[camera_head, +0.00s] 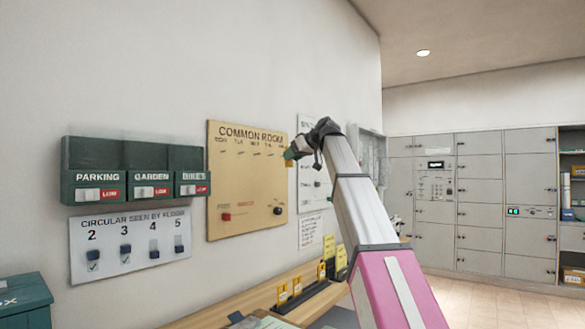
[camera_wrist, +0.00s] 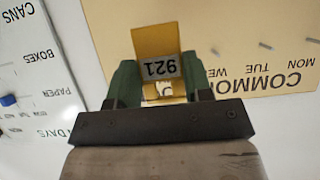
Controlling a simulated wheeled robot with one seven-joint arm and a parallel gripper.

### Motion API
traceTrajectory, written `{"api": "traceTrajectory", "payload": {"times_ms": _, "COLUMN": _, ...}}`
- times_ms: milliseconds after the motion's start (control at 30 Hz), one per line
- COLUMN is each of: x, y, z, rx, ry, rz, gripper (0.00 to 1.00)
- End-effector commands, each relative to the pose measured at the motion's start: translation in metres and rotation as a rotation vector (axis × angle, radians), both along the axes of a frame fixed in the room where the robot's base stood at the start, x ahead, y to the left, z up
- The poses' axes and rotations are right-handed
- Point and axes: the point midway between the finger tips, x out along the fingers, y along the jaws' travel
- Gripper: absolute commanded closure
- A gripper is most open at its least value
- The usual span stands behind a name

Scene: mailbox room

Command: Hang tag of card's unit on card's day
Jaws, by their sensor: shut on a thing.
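My gripper (camera_wrist: 160,84) is shut on a yellow tag (camera_wrist: 157,40) with a white label reading 921, upside down in the wrist view. In the head view my gripper (camera_head: 293,154) is at the upper right edge of the tan COMMON ROOM board (camera_head: 235,193). The board has a row of day names with small pegs below them. In the wrist view the board (camera_wrist: 115,25) lies beyond the tag, with pegs (camera_wrist: 264,44) near MON, TUE and WED. The pegs by my gripper are hidden. I cannot make out the card.
More yellow tags (camera_head: 297,285) stand on the ledge below the board. A white board (camera_head: 307,190) hangs right of COMMON ROOM, partly behind my arm. Green PARKING, GARDEN and BIKES boxes (camera_head: 135,157) and a white switch panel (camera_head: 130,245) are at left. Grey lockers (camera_head: 480,200) fill the back.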

Motion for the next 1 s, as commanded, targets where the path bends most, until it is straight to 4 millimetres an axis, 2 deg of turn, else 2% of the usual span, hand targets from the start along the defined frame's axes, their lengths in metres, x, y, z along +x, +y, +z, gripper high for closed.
{"api": "traceTrajectory", "payload": {"times_ms": 367, "x": 0.007, "y": 0.008, "z": 0.000, "rx": 0.001, "ry": -0.001, "rz": 0.000, "gripper": 0.75}}
{"api": "traceTrajectory", "payload": {"times_ms": 1000, "x": 0.027, "y": 0.034, "z": -0.003, "rx": 0.000, "ry": -0.001, "rz": -0.001, "gripper": 0.75}}
